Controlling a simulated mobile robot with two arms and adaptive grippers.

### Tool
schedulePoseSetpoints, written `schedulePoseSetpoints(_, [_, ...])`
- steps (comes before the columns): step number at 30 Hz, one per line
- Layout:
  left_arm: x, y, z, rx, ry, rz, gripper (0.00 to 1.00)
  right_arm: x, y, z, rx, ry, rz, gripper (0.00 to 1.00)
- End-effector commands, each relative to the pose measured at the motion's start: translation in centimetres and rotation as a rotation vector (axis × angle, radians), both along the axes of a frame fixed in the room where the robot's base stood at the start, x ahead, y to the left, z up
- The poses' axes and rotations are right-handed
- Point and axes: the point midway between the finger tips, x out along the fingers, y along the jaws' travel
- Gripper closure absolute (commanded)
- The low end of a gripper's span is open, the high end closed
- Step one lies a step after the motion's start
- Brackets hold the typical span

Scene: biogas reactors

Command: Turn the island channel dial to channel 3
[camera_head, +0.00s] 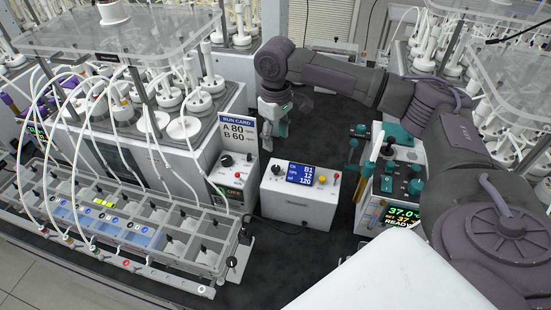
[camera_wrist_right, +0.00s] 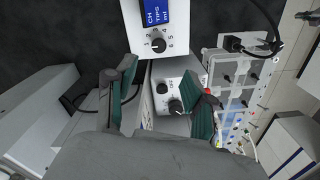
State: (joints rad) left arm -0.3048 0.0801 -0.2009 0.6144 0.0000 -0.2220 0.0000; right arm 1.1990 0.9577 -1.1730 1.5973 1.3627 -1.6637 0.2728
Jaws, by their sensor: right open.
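The island channel dial (camera_head: 276,169) is a small dark knob on the white control box (camera_head: 295,212), left of its blue display (camera_head: 300,173). In the right wrist view the dial (camera_wrist_right: 158,45) shows close up with small numbers around it; I cannot tell which one it points to. The display reads B1 on its top line and 120 on its bottom line. My right gripper (camera_head: 276,138) is open and empty, above and behind the box. In the wrist view its two dark green fingers (camera_wrist_right: 156,95) are spread apart, with the dial beyond them. My left gripper is not in view.
A grey-white box with a black knob (camera_head: 227,160) stands left of the control box, by the RUN CARD sign (camera_head: 238,132). A compartment tray (camera_head: 190,262) with tubes lies at left. A heater unit with a green display (camera_head: 400,216) stands at right. The dark worktop between is mostly clear.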

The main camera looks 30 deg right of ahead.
Motion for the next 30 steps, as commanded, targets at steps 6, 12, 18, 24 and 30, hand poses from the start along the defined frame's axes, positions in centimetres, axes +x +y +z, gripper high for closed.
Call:
schedulePoseSetpoints(6, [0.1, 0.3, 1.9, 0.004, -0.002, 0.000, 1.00, -0.1, -0.1, -4.5, -0.002, 0.005, -0.003, 0.47])
schedulePoseSetpoints(12, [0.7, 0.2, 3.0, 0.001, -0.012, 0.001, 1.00, -0.1, -0.1, -8.3, -0.002, 0.003, -0.001, 0.47])
schedulePoseSetpoints(18, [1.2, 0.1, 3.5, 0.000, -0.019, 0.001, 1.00, 0.0, 0.0, -10.5, -0.001, 0.001, -0.001, 0.47])
schedulePoseSetpoints(24, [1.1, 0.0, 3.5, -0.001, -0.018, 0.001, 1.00, 0.0, -0.1, -11.1, -0.001, 0.000, -0.001, 0.47])
schedulePoseSetpoints(30, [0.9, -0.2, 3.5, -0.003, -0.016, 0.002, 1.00, 0.0, -0.1, -11.1, -0.001, 0.000, -0.002, 0.53])
